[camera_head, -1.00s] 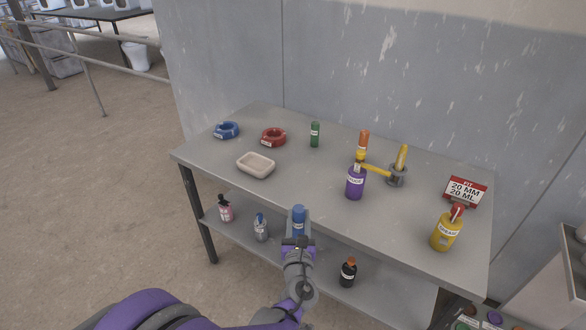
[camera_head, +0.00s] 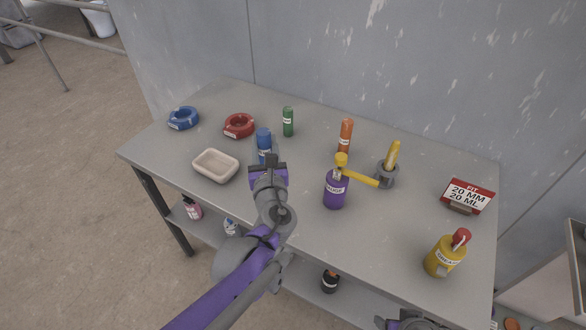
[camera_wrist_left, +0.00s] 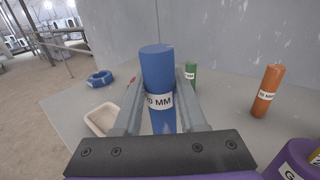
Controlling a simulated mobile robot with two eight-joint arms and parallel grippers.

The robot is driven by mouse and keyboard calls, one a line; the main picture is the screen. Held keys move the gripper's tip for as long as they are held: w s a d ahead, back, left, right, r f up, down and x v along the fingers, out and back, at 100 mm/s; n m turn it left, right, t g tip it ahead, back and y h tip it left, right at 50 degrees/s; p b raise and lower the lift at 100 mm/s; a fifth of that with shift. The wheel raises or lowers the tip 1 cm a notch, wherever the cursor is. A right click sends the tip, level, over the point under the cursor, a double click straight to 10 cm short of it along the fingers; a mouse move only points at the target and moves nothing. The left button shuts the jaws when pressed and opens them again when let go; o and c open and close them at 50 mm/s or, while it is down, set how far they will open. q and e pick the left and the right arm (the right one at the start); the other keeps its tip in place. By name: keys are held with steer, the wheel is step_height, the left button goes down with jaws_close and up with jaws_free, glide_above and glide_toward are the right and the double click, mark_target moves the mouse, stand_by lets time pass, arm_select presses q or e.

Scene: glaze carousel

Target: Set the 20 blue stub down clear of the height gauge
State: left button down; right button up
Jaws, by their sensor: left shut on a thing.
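My left gripper (camera_head: 267,172) is shut on the blue stub (camera_head: 264,140), which stands upright between its fingers. The stub's label ends in "0 MM" in the left wrist view (camera_wrist_left: 159,75). It is over the table between the beige dish and the purple bottle; whether its base touches the tabletop is hidden. What looks like the height gauge (camera_head: 388,178), a grey base with a yellow post, stands well to its right.
Near the blue stub are the beige dish (camera_head: 215,166), red ring (camera_head: 239,126) and green stub (camera_head: 288,121). The blue ring (camera_head: 183,118), orange stub (camera_head: 345,137), purple bottle (camera_head: 335,190), yellow bottle (camera_head: 445,256) and sign (camera_head: 467,196) also stand on the table (camera_head: 300,235). Its front middle is clear.

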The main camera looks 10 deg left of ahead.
arm_select(q)
step_height(320, 180, down, 5)
steer(key=shift+s+f+b, duration=0.1)
steer(key=shift+f+b, duration=0.1)
steer(key=shift+b, duration=0.65)
steer(key=shift+f+b, duration=0.65)
steer(key=shift+f, duration=1.55)
steer(key=shift+f, duration=0.1)
steer(key=shift+c, duration=2.3)
jaws_free()
